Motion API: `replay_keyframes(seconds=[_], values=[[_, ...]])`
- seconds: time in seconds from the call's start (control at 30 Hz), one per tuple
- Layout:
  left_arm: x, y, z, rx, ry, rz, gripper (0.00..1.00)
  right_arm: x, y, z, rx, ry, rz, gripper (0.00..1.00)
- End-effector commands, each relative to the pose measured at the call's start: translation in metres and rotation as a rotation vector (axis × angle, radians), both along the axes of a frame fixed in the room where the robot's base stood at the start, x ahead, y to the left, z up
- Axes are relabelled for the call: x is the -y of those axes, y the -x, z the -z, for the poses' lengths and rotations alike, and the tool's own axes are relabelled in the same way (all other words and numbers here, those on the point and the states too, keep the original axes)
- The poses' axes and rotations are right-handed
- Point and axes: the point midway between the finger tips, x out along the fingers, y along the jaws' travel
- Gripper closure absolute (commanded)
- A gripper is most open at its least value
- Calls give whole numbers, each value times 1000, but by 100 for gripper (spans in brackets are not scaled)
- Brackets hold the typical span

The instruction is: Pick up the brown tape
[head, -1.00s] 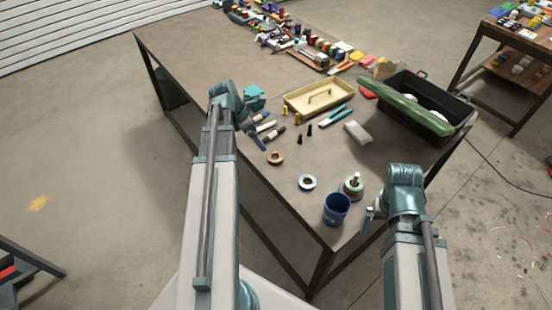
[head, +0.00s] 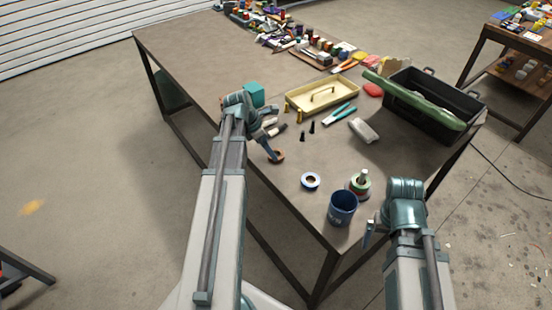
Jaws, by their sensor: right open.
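The brown tape (head: 279,156) is a small roll lying flat near the table's left front edge. My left gripper (head: 270,152) reaches down at it from the upper left, with a blue-grey finger over or against the roll's left side. That finger covers part of the roll, and I cannot tell if the jaws are around it. My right gripper (head: 369,234) is open and empty beyond the table's front right edge, right of the blue cup.
A white and blue tape roll (head: 310,181), a stack of rolls (head: 359,183) and a blue cup (head: 343,207) stand near the front corner.

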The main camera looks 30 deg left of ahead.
Motion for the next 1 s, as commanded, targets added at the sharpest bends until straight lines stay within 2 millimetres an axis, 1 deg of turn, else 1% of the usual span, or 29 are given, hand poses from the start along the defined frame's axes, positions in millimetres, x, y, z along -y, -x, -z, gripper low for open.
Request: replay_keyframes(seconds=[0.03, 0.23, 0.33, 0.57, 0.6, 0.77, 0.9, 0.97, 1.0], values=[[3, -2, 11, 0, -1, 2, 0, 0, 0, 11, 0, 0, 0, 0], [10, -9, 34, 0, 0, 0, 0, 0, 0, 34, 0, 0, 0, 0], [12, -11, 38, 0, 0, 0, 0, 0, 0, 38, 0, 0, 0, 0], [12, -12, 36, 0, 0, 0, 0, 0, 0, 36, 0, 0, 0, 0], [12, -11, 36, 0, 0, 0, 7, 0, 0, 36, 0, 0, 0, 0], [12, -11, 36, 0, 0, 0, 36, 0, 0, 36, 0, 0, 0, 0], [12, -11, 36, 0, 0, 0, 61, 0, 0, 36, 0, 0, 0, 0], [12, -11, 36, 0, 0, 0, 70, 0, 0, 36, 0, 0, 0, 0], [12, -11, 36, 0, 0, 0, 70, 0, 0, 36, 0, 0, 0, 0]])
